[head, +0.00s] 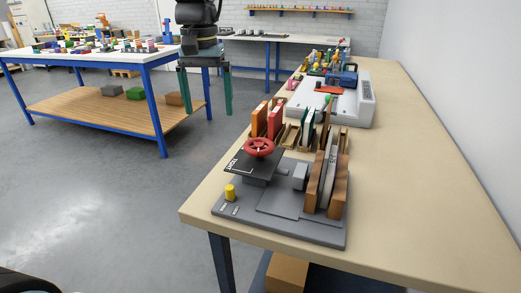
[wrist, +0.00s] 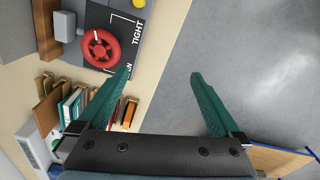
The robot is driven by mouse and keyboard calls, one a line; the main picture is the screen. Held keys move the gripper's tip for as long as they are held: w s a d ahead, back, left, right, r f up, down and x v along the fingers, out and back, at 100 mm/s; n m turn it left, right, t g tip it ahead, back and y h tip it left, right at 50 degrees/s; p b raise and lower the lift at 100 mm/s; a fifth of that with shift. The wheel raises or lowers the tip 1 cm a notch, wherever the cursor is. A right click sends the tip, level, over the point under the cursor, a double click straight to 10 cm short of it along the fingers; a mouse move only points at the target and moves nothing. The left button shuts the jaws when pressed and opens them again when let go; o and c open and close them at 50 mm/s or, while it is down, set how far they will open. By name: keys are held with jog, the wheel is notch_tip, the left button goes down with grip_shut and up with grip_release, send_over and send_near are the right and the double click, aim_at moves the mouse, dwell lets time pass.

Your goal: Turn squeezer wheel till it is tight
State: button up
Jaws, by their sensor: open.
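The red squeezer wheel (head: 258,148) sits on a dark plate with white lettering on the grey squeezer base (head: 268,228), near the bench's left edge. The wheel also shows in the wrist view (wrist: 101,48), where "TIGHT" is readable and another label is partly hidden by a finger. At the right of the base, wooden boards (head: 338,199) stand upright with a pale slab between them. My gripper (head: 205,113) is open and empty, its green fingers pointing down, apart from the wheel. In the wrist view my gripper (wrist: 161,74) has the wheel to its upper left.
A yellow knob (head: 230,192) is on the base's front left corner. Books in a wooden rack (head: 275,122) stand just behind the squeezer. A white machine (head: 350,106) is farther back on the bench (head: 425,200). Open grey floor (head: 110,200) lies to the left.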

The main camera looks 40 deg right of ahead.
jog(key=m, duration=0.2)
send_near(259, 144)
notch_tip(259, 144, down, 8)
jog(key=shift+w+f, duration=0.1)
jog(key=shift+f, duration=0.15)
jog(key=c, duration=1)
jog(key=shift+d, duration=0.1)
dwell(0.8)
jog(key=o, duration=1)
jog(key=shift+r, duration=0.1)
notch_tip(259, 144, up, 11)
jog(key=shift+b, duration=0.45)
